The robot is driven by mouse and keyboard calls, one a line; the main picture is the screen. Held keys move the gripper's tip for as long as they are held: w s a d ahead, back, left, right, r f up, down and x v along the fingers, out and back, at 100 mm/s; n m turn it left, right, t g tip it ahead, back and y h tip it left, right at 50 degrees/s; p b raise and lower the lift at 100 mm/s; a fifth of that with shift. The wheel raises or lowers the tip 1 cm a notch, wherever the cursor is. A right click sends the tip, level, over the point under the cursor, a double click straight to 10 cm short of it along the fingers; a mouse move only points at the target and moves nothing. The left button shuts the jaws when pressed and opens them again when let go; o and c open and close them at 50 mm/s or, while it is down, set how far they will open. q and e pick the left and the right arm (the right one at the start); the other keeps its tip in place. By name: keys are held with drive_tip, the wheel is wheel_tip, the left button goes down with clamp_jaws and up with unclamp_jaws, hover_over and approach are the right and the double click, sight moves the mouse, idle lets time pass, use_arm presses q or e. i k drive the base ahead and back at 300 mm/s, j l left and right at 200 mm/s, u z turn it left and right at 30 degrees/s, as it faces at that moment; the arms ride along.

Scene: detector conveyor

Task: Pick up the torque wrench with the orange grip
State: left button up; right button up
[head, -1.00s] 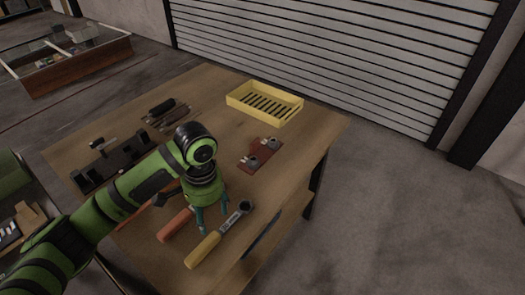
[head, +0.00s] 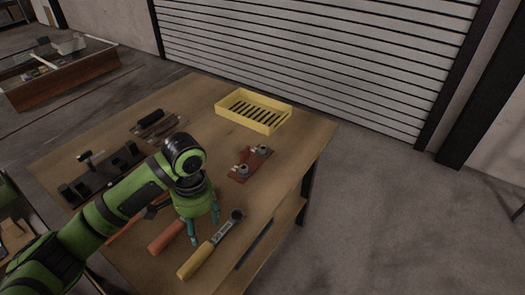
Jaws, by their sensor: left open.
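The torque wrench with the orange grip (head: 167,236) lies on the wooden table near its front edge. Its grip shows, but my left gripper hides its other end. A similar wrench with a yellow grip (head: 196,261) lies just right of it, its metal shaft and round head pointing up and right. My left gripper (head: 205,231) points down with its teal fingers apart and empty. In the picture its fingertips overlap the yellow-grip wrench's shaft; I cannot tell the height between them. My right gripper is out of view.
A yellow slotted tray (head: 244,122) stands at the back of the table (head: 292,140). A red-brown plate with metal fittings (head: 250,164) lies in the middle. A black rack (head: 100,177) and dark tools (head: 155,124) are on the left. Bare wood lies between the plate and tray.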

sight(158, 245)
drive_tip(key=i+l+u, duration=0.25)
drive_tip(key=u, duration=0.15)
drive_tip(key=i+l+u, duration=0.25)
drive_tip(key=u, duration=0.15)
drive_tip(key=i+l+u, duration=0.15)
drive_tip(key=l+u, duration=0.25)
